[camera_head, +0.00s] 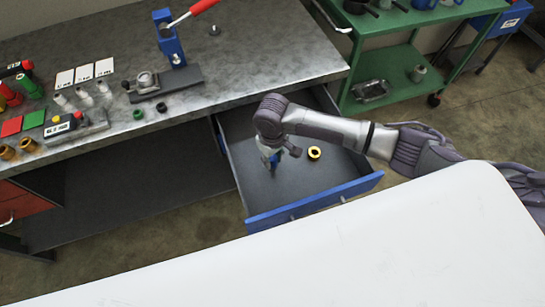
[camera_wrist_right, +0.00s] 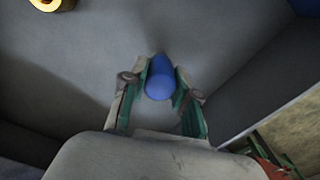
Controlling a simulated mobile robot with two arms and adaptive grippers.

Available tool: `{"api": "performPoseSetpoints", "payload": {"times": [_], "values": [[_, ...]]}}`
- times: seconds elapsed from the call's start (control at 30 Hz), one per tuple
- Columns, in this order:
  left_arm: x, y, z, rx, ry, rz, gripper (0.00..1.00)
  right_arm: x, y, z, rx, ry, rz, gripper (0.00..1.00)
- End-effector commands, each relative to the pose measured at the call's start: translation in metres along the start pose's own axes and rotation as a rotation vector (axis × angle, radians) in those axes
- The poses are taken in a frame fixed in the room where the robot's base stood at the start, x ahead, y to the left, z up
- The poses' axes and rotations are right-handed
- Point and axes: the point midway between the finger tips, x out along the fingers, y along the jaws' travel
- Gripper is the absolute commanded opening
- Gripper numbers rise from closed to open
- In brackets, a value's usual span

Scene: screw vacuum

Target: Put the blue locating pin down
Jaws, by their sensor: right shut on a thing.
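The blue locating pin (camera_wrist_right: 159,78) sits between the fingers of my right gripper (camera_wrist_right: 160,95) in the right wrist view. The fingers are shut on it from both sides. In the head view my right gripper (camera_head: 271,156) points down inside the open drawer (camera_head: 315,195), with a little of the blue pin (camera_head: 275,161) showing at its tip. Whether the pin touches the drawer floor, I cannot tell. My left gripper is not in view.
A yellow ring (camera_head: 315,153) lies on the drawer floor to the right of the gripper; the drawer walls stand around. The grey workbench (camera_head: 215,85) above holds a press (camera_head: 168,40) and several small parts. A green cart (camera_head: 390,55) stands behind, a white surface (camera_head: 330,255) in front.

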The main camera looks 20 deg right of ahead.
Motion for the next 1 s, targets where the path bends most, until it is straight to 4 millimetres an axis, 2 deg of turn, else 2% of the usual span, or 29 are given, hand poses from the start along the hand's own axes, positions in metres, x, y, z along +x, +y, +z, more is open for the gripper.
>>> {"api": "performPoseSetpoints", "payload": {"times": [0.4, 0.43, 0.57, 0.87, 1.0], "values": [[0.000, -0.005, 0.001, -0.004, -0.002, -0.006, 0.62, 0.006, 0.000, 0.000, 0.000, 0.000, 0.000, 0.00], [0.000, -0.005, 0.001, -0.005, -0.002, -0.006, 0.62, 0.006, 0.000, 0.000, 0.000, 0.000, 0.000, 0.34], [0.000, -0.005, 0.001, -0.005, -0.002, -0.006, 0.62, 0.006, 0.000, 0.000, 0.000, 0.000, 0.000, 0.54], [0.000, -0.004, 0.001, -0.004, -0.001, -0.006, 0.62, 0.004, 0.000, 0.000, 0.000, 0.001, 0.000, 0.54], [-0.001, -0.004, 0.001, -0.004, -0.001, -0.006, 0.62, -0.008, 0.000, -0.001, 0.000, 0.003, 0.000, 0.54]]}}
